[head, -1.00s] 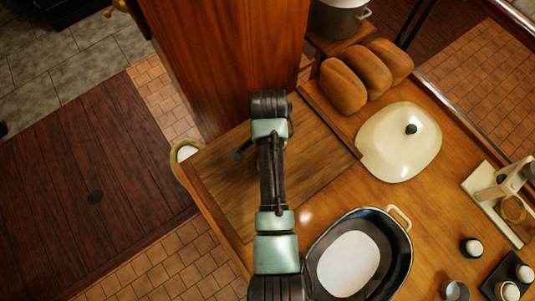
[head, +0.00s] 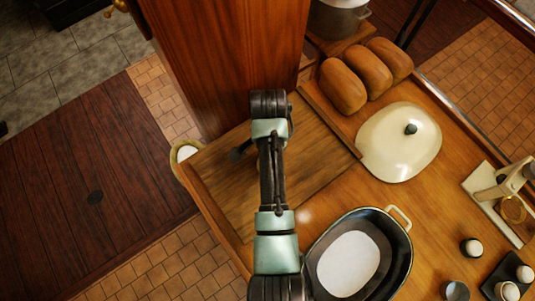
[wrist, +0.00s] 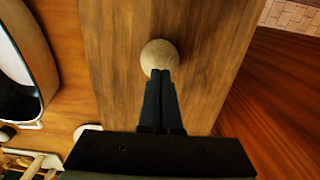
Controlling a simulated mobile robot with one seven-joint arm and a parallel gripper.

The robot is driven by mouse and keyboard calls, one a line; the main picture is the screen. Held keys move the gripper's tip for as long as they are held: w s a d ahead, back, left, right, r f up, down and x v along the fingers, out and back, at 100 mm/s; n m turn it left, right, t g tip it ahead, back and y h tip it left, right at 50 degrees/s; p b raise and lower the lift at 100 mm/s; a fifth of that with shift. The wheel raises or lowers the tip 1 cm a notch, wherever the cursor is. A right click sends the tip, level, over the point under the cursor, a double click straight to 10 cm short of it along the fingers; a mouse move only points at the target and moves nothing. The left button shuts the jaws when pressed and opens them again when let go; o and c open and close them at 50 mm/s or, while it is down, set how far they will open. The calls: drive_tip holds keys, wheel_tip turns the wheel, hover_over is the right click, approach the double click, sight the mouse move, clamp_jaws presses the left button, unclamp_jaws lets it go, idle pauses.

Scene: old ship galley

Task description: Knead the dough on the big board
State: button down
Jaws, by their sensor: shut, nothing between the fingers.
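The dough (wrist: 158,55) is a pale, round ball on the big wooden board (wrist: 115,60). My gripper (wrist: 160,74) is shut and empty. In the wrist view its fingertips overlap the near edge of the ball; I cannot tell whether they press into it or stop just above or beside it. In the head view the big board (head: 222,205) lies at the counter's left end. My arm crosses over it there and hides the dough and my fingertips.
A dark roasting pan (head: 403,248) with a white interior patch stands right of my arm. A cream lid (head: 385,150) and several bread loaves (head: 343,86) lie beyond the board. A tall wooden panel (head: 225,60) rises behind the board.

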drive_tip(key=shift+f, duration=0.15)
drive_tip(key=shift+f+b, duration=0.55)
drive_tip(key=shift+f, duration=0.2)
drive_tip(key=shift+s+f, duration=0.15)
idle(0.5)
drive_tip(key=shift+p, duration=0.3)
drive_tip(key=shift+r+p, duration=0.95)
drive_tip(key=shift+f, duration=0.1)
drive_tip(key=shift+f+b, duration=0.55)
drive_tip(key=shift+f, duration=0.1)
